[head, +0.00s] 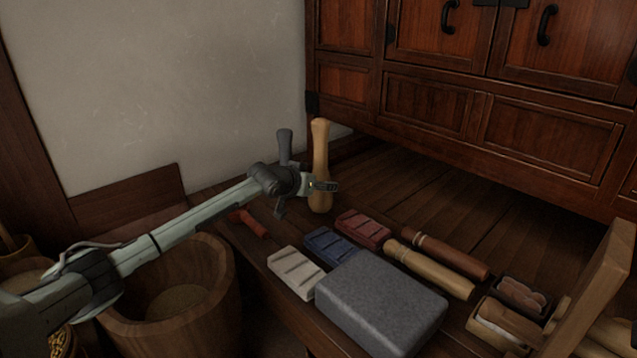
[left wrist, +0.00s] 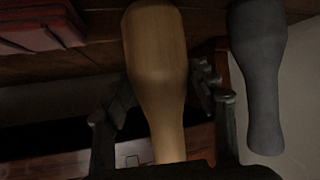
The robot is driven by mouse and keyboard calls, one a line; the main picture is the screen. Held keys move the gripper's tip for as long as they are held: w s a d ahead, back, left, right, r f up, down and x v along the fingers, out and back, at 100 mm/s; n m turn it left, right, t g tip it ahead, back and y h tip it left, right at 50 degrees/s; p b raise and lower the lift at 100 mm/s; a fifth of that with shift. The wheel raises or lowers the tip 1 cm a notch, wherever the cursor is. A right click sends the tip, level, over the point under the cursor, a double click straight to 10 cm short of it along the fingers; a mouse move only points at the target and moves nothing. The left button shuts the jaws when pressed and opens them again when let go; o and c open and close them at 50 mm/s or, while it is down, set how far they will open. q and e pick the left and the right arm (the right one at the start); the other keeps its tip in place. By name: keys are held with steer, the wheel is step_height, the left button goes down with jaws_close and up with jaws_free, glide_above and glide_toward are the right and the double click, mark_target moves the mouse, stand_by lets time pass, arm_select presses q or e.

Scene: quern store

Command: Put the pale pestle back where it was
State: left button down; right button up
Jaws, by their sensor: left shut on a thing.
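The pale pestle (head: 320,150) is upright above the dark wooden bench, near its back left part. My left gripper (head: 322,186) is shut on its lower half. In the left wrist view the pale pestle (left wrist: 157,60) runs between the two fingers (left wrist: 162,108), its thick end toward the wood. I cannot tell whether its foot touches the bench. A dark grey pestle (head: 285,144) stands upright just left of it, partly hidden by my gripper; it also shows in the left wrist view (left wrist: 262,80), apart from the pale one. My right gripper is out of view.
Red (head: 363,229), blue (head: 330,244) and white (head: 296,270) grooved blocks lie in front, by a grey stone slab (head: 381,301). Two wooden rollers (head: 429,270) lie to the right. A wooden tub (head: 179,293) stands below my left arm. A cabinet (head: 475,110) overhangs behind.

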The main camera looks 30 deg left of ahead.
arm_select(q)
steer(key=shift+f+b, duration=0.3)
steer(key=shift+b, duration=0.2)
stand_by(0.4)
steer(key=c, duration=0.8)
jaws_free()
steer(key=shift+r, duration=0.1)
steer(key=o, duration=0.4)
